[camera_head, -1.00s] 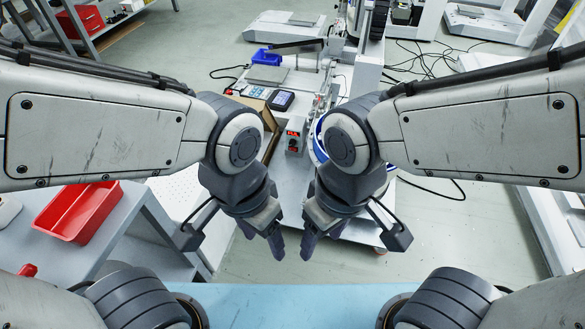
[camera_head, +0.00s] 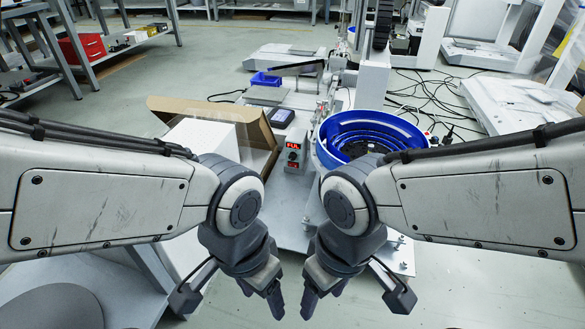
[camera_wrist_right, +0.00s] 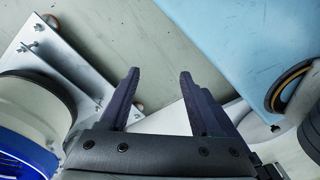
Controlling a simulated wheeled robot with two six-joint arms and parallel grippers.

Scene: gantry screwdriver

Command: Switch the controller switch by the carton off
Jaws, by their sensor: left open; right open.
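The controller (camera_head: 293,154) is a small grey box with red lit displays. It stands on the machine's base plate in the head view, just right of the open brown carton (camera_head: 262,135). Its switch is too small to make out. My left gripper (camera_head: 262,299) is open and empty, hanging in front of and below the controller, apart from it. My right gripper (camera_head: 322,298) is also open and empty, beside the left one. The right wrist view shows its two fingers (camera_wrist_right: 158,95) spread with nothing between them.
A blue bowl feeder (camera_head: 352,135) stands right of the controller. Cables (camera_head: 432,100) run over the floor at right. Open floor (camera_head: 470,285) shows at front right.

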